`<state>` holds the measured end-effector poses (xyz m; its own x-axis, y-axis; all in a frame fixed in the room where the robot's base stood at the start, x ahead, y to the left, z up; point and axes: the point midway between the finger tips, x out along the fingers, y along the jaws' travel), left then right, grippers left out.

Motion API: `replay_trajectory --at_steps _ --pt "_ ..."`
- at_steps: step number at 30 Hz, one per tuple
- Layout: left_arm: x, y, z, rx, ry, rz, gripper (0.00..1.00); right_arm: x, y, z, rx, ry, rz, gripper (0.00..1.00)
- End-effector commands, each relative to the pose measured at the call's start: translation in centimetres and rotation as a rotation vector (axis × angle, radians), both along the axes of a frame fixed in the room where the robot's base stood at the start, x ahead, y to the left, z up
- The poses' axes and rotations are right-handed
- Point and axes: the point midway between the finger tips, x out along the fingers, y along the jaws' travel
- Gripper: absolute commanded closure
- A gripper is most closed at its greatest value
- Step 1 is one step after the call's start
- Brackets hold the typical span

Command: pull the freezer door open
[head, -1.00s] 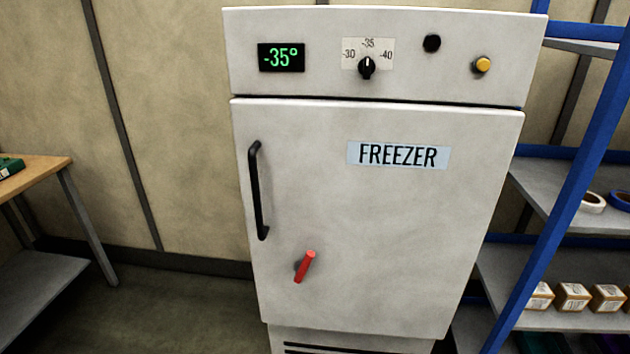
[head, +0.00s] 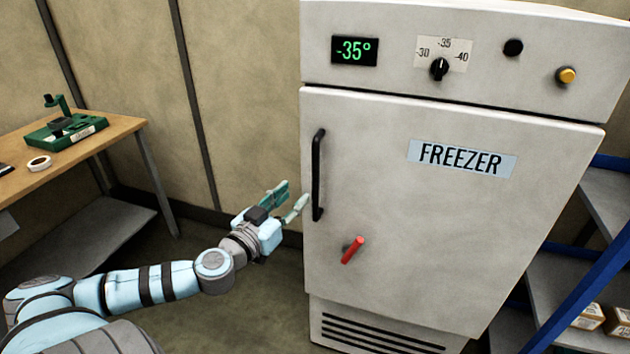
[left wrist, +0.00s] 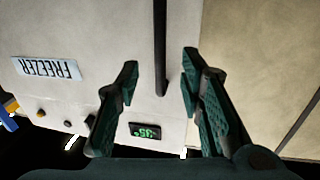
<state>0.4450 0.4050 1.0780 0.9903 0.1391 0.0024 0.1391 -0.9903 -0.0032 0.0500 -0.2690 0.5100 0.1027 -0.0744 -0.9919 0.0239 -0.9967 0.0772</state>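The freezer door (head: 430,250) is shut in the head view, a pale panel with a FREEZER label (head: 462,158). Its black vertical bar handle (head: 318,175) is on the door's left side. A red lever (head: 352,250) sits below the handle, tilted. My left gripper (head: 291,198) is open and empty, just left of the handle and apart from it. In the left wrist view, upside down, the handle (left wrist: 160,45) shows between and beyond the two spread fingers (left wrist: 160,78). My right gripper is in neither view.
A wooden bench (head: 100,135) with a green device (head: 66,130) and a tape roll (head: 39,163) stands at the left. A blue-framed shelf (head: 590,270) with small boxes stands right of the freezer. Floor is open before the freezer's left side.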

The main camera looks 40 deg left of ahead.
Motion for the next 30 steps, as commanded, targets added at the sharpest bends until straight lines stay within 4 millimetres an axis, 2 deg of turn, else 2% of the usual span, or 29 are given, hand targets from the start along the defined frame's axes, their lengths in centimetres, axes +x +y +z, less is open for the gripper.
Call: replay_trajectory --at_steps 1,2,6,12,17,24,30 --pt "1.2 0.3 -0.7 -0.007 -0.008 0.006 0.65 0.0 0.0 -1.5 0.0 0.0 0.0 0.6" --pt "2.0 0.3 -0.6 -0.01 -0.011 0.003 0.65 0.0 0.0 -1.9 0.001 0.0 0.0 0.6" --pt "5.6 0.9 -0.1 -0.016 -0.009 0.004 0.65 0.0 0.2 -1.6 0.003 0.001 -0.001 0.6" --pt "9.3 1.4 0.0 -0.011 -0.003 0.002 0.65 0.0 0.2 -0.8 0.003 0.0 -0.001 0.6" --pt "10.5 1.4 -0.1 -0.007 -0.001 -0.001 0.65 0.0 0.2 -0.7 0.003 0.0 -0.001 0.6" --pt "10.6 1.5 -0.2 -0.003 0.001 -0.001 0.65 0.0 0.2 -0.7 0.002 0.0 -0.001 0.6" --pt "10.6 1.5 -0.2 -0.003 0.001 -0.001 0.97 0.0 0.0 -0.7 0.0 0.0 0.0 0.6"
